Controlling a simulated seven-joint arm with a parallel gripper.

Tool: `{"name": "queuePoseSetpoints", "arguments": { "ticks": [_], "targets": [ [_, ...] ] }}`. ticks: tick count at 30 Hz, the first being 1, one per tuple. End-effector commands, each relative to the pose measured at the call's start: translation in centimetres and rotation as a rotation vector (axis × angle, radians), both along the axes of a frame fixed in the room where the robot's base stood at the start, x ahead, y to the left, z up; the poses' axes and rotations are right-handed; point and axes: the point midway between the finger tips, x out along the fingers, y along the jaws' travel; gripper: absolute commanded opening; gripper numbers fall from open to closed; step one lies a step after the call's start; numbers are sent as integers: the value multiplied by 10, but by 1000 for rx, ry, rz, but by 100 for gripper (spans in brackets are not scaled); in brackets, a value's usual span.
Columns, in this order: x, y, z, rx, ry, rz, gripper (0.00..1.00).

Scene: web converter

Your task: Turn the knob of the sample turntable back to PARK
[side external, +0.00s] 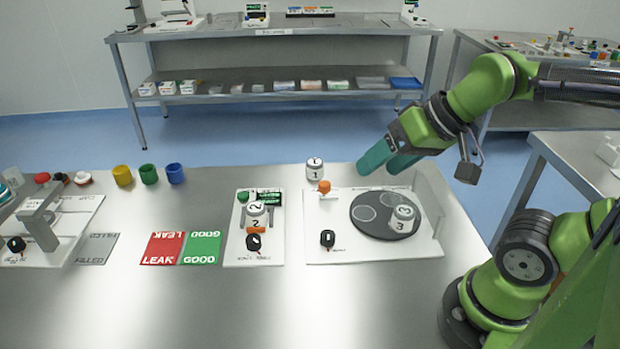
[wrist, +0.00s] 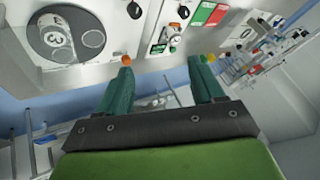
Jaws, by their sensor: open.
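The sample turntable is a white panel (side external: 360,256) with a dark round disc (side external: 372,224) at its right. The disc bears two outlined circles, and a clear-sided jar marked 3 (side external: 403,219) stands on it at the right. A black knob (side external: 327,239) sits at the panel's front left; it also shows in the wrist view (wrist: 134,9). The lettering beside it is too small to read, so I cannot tell its setting. An orange button (side external: 324,187) stands at the panel's back left. My gripper (side external: 386,163) is open and empty, above and behind the disc, apart from the knob.
A jar marked 1 (side external: 314,169) stands behind the orange button. A second panel (side external: 240,257) to the left holds a jar marked 2 (side external: 257,212) and another black knob (side external: 253,242). An upright guard (side external: 431,200) edges the turntable's right side. The table front is clear.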

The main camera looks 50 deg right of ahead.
Motion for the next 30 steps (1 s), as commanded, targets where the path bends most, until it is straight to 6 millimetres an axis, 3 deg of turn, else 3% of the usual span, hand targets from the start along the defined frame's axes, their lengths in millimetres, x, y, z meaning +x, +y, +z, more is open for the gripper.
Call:
{"name": "queuePoseSetpoints", "arguments": {
  "ticks": [5, 10, 20, 24, 30],
  "targets": [
    [12, 7, -14, -5, 89, 34, 60],
    [46, 13, -30, 7, 293, -22, 60],
    [105, 13, -58, 7, 634, -472, 60],
    [108, 8, -48, 34, 653, -630, 60],
    [105, 8, -61, 44, 666, -671, 60]
  ]
}}
